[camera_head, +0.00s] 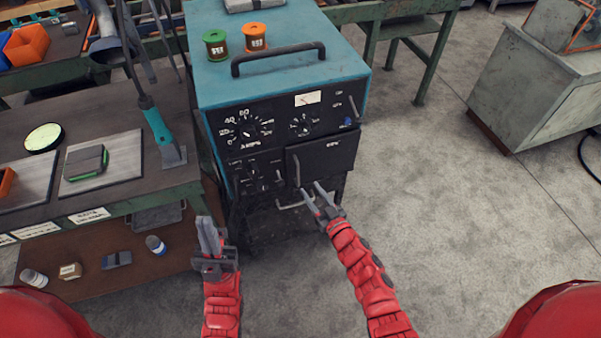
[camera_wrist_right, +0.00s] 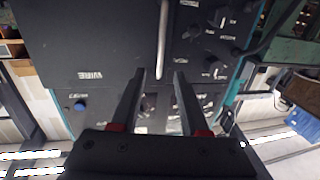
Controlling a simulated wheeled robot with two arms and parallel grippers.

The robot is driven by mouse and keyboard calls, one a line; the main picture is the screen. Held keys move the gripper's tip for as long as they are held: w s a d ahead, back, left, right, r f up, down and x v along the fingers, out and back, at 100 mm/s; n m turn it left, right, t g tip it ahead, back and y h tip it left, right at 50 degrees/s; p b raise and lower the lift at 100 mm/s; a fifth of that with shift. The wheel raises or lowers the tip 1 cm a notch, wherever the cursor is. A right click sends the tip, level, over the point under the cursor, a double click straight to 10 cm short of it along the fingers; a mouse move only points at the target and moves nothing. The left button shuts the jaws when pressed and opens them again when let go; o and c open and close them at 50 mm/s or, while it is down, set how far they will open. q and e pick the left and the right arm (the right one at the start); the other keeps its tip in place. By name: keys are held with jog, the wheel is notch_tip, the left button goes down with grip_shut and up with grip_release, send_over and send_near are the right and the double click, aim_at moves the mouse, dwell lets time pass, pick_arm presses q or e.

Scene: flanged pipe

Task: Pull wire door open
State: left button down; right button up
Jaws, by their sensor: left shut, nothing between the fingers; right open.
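The wire door (camera_head: 330,158) is a dark panel on the lower right front of the blue welding machine (camera_head: 280,80), and it looks closed. Its thin metal handle (camera_head: 297,172) runs upright along the door's left edge. In the right wrist view the door (camera_wrist_right: 85,45) fills the upper left and the handle (camera_wrist_right: 163,40) comes down from the top. My right gripper (camera_head: 311,188) is open by the handle's lower end, which lines up between the fingertips (camera_wrist_right: 159,74); contact cannot be told. My left gripper (camera_head: 209,222) is shut and empty, left of the machine's lower front.
A workbench (camera_head: 110,200) with plates and tools stands close on the left, near my left gripper. A grey cabinet (camera_head: 530,95) stands at the right. The concrete floor (camera_head: 440,200) between it and the machine is clear.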

jog(key=x, duration=0.7)
jog(key=shift+w, duration=0.25)
jog(key=shift+a, duration=0.1)
grip_shut()
dwell(1.0)
